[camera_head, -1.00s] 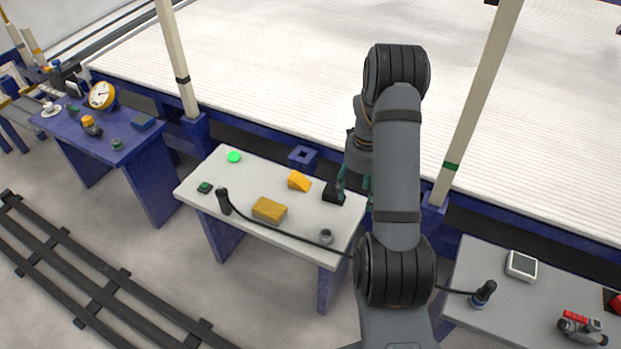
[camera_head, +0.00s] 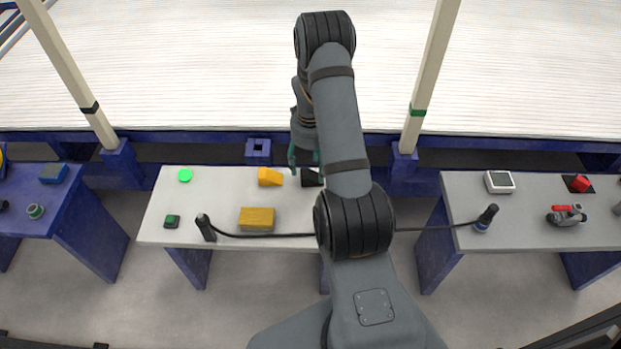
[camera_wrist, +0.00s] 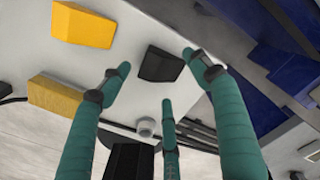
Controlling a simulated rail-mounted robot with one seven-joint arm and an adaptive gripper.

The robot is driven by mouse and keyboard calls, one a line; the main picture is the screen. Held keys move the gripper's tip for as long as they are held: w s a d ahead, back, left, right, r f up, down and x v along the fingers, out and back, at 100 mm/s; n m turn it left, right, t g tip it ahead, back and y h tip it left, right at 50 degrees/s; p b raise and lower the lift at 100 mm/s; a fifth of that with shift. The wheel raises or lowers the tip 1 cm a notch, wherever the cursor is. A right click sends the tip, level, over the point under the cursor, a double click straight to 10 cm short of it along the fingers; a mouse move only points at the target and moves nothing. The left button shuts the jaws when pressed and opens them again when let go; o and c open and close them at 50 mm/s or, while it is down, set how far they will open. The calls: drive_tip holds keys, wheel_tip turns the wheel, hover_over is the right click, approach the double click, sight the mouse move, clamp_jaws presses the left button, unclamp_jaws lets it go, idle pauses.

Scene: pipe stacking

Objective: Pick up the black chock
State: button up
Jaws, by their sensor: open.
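The black chock (camera_head: 310,179) lies on the white table, near its back edge and partly hidden by my arm. In the wrist view the whole chock (camera_wrist: 161,66) shows as a dark wedge-like block on the white surface. My gripper (camera_head: 304,160) is open, with its green fingers at the chock. In the wrist view the fingertips are spread around the chock's outline, with nothing held. I cannot tell how high the fingertips are above the table.
A yellow-orange chock (camera_head: 269,177) lies left of the black chock. A yellow block (camera_head: 257,218) lies nearer the front. A black handle (camera_head: 205,228) with a cable stands at the front left. A small grey round part (camera_wrist: 146,127) shows in the wrist view. Blue framework runs behind the table.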

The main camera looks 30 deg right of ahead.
sight(309, 174)
wheel_tip(309, 174, down, 4)
drive_tip(key=shift+f, duration=0.1)
drive_tip(key=shift+c, duration=1.1)
drive_tip(key=shift+w, duration=0.1)
clamp_jaws()
